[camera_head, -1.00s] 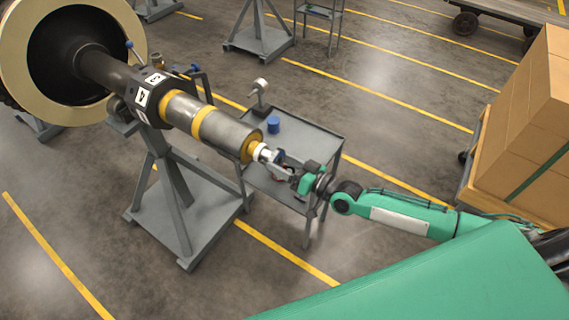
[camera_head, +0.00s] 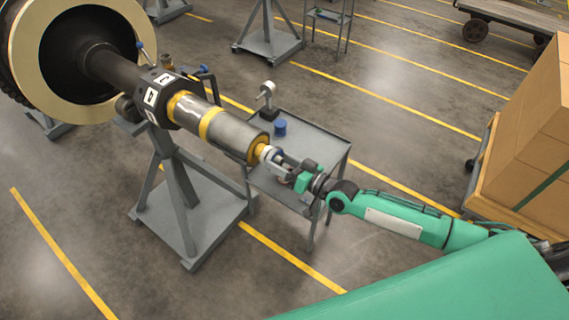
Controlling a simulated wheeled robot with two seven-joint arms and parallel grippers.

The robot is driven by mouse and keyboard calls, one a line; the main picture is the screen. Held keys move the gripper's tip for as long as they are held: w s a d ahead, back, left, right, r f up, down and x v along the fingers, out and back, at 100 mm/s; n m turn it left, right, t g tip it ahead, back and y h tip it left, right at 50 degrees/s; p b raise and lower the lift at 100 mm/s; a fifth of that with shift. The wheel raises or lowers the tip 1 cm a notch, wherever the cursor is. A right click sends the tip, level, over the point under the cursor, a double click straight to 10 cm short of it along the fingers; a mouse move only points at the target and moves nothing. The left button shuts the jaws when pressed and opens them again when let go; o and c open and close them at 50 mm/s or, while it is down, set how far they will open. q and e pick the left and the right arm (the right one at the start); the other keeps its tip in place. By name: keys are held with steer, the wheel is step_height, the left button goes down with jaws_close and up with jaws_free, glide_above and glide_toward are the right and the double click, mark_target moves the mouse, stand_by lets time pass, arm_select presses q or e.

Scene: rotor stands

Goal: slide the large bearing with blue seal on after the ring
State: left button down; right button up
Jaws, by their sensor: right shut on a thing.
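The rotor shaft (camera_head: 228,131) lies level on its stand, a grey cylinder with yellow bands and a narrower yellow end (camera_head: 261,149). My right gripper (camera_head: 277,160) is at this end and is shut on the large bearing (camera_head: 269,155), a small pale metal ring with a bit of blue showing beside the fingers. The bearing sits at the tip of the shaft, in line with it. The fingers hide part of it, and I cannot tell how far it is over the shaft. I cannot pick out the separate ring. My left gripper is not in view.
A grey cart (camera_head: 318,142) stands behind and below my right gripper, with a blue cup-like part (camera_head: 280,127) and a small upright device (camera_head: 267,98) on it. A grey stand (camera_head: 190,212) carries the shaft. Stacked boxes (camera_head: 535,130) are at the right.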

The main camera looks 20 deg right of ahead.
steer(key=shift+w+a+r, duration=0.1)
steer(key=shift+w+a, duration=0.15)
steer(key=shift+w, duration=0.1)
stand_by(0.6)
steer(key=o, duration=1.2)
steer(key=shift+s+d, duration=0.1)
steer(key=shift+s, duration=0.05)
steer(key=v, duration=0.8)
steer(key=shift+s+d+p, duration=0.25)
steer(key=shift+s+p, duration=0.1)
steer(key=shift+p, duration=0.05)
stand_by(0.3)
stand_by(0.4)
